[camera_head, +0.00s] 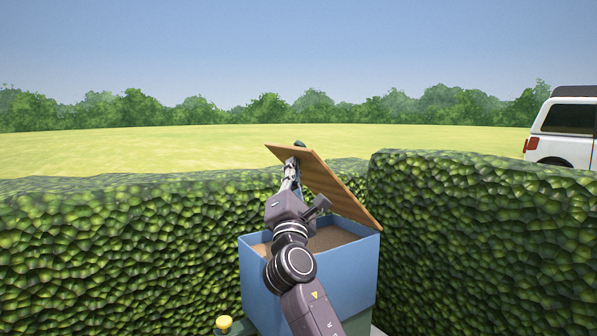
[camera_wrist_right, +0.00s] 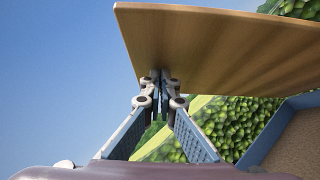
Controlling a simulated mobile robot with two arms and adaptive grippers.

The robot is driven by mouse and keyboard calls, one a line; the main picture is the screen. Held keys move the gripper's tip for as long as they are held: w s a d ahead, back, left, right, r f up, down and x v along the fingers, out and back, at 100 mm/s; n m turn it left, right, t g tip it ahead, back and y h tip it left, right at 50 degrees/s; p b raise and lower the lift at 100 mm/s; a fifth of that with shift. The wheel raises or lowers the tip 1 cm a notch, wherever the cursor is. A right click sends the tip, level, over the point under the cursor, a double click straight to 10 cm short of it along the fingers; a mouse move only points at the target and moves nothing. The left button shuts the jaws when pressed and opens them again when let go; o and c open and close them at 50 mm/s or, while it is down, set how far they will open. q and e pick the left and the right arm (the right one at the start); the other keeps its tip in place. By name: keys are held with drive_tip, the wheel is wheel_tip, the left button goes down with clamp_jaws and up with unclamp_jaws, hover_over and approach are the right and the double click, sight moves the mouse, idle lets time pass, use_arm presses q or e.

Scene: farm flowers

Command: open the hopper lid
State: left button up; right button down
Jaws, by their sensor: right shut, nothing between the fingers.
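The hopper (camera_head: 345,275) is a blue box with brown, grainy contents. Its wooden lid (camera_head: 335,188) stands tilted up, higher at the left and low at the hopper's right side. My right gripper (camera_head: 294,165) is at the raised left end of the lid, on its underside. In the right wrist view my right gripper (camera_wrist_right: 160,82) is shut and empty, its fingertips at the lid's underside (camera_wrist_right: 215,45); they appear to touch it. My left gripper is in neither view.
Green hedges stand behind the hopper and at its left (camera_head: 120,240) and right (camera_head: 480,240). A yellow knob (camera_head: 223,323) shows at the bottom left of the hopper. A white vehicle (camera_head: 566,130) stands beyond the right hedge. The space above the hopper's left is open.

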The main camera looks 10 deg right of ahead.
drive_tip(key=shift+w+a+f, duration=0.1)
drive_tip(key=shift+w+a, duration=0.15)
drive_tip(key=shift+a, duration=0.1)
drive_tip(key=shift+s, duration=0.1)
drive_tip(key=shift+d+r, duration=0.1)
drive_tip(key=shift+r, duration=0.2)
drive_tip(key=d+r+m+p, duration=0.1)
drive_tip(key=p, duration=0.1)
drive_tip(key=w+d+r+g+p, duration=0.1)
drive_tip(key=r+p, duration=0.1)
drive_tip(key=d+r+m+h+p, duration=0.1)
drive_tip(key=p, duration=0.1)
drive_tip(key=shift+w+d+r+m+g+p, duration=0.15)
drive_tip(key=shift+r+m+g+p, duration=0.1)
drive_tip(key=shift+m+g+p, duration=0.1)
drive_tip(key=d+r+p, duration=0.1)
drive_tip(key=w+d+r+p, duration=0.1)
drive_tip(key=d, duration=0.1)
drive_tip(key=shift+m+g+h, duration=0.25)
drive_tip(key=shift+h, duration=0.05)
drive_tip(key=shift+w+d, duration=0.15)
drive_tip(key=shift+d, duration=0.15)
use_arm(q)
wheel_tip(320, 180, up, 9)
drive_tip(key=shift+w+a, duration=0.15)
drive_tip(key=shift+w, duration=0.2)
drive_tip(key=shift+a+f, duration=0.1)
use_arm(e)
drive_tip(key=shift+f, duration=0.15)
